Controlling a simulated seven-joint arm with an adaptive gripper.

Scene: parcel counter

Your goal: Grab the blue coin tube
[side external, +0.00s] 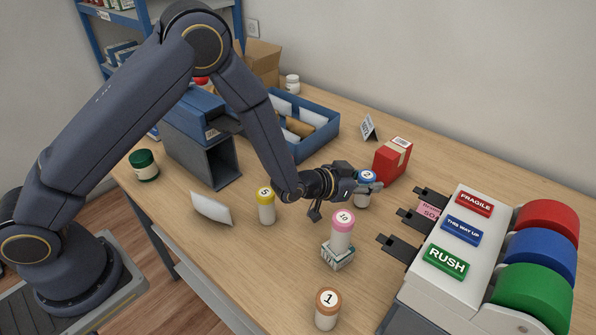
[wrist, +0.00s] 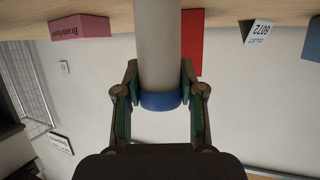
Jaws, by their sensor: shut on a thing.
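The blue coin tube (side external: 363,198) is a pale cylinder with a blue rim and a number on top. It stands near the red box on the counter in the side external view. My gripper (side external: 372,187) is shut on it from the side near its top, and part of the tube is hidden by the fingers. In the wrist view, the tube's pale body and blue band (wrist: 160,100) lie between my two fingers (wrist: 160,96), with a finger on each side. I cannot tell whether its base touches the counter.
A pink-topped tube (side external: 342,236) stands on a small box nearer the front. A yellow-topped tube (side external: 266,207) is left and an orange-topped tube (side external: 327,308) in front. The red box (side external: 391,161) is close behind. The tape dispenser (side external: 452,248) with dark arms is right.

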